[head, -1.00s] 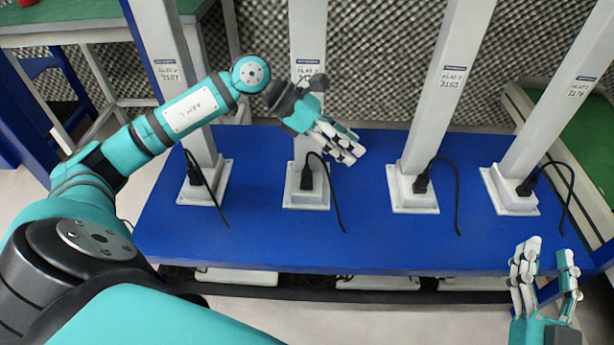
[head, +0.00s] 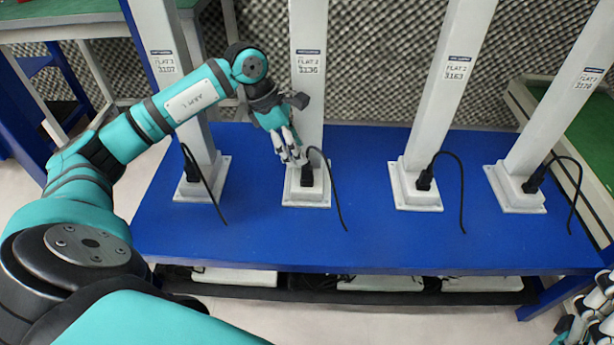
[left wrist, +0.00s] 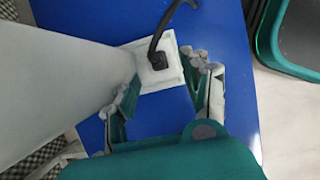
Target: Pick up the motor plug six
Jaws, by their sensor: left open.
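Several black plugs with cables sit in the white bases of posts on a blue table. I cannot tell which is numbered six. My left gripper (head: 290,157) is open and empty, pointing down just above and slightly left of the second plug (head: 308,176) from the left. In the left wrist view that plug (left wrist: 158,60) shows upright in its base, ahead of and between the spread fingers, with no visible contact. The other plugs are the leftmost (head: 192,172), the third (head: 424,180) and the rightmost (head: 532,183). My right gripper (head: 588,315) is partly cut off at the lower right corner.
The second post (head: 308,70) stands close behind my left gripper, and its cable (head: 334,195) loops to the right. The blue table (head: 250,235) is clear in front of the bases. A green-topped bench (head: 585,150) stands at the right and another (head: 70,10) at the back left.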

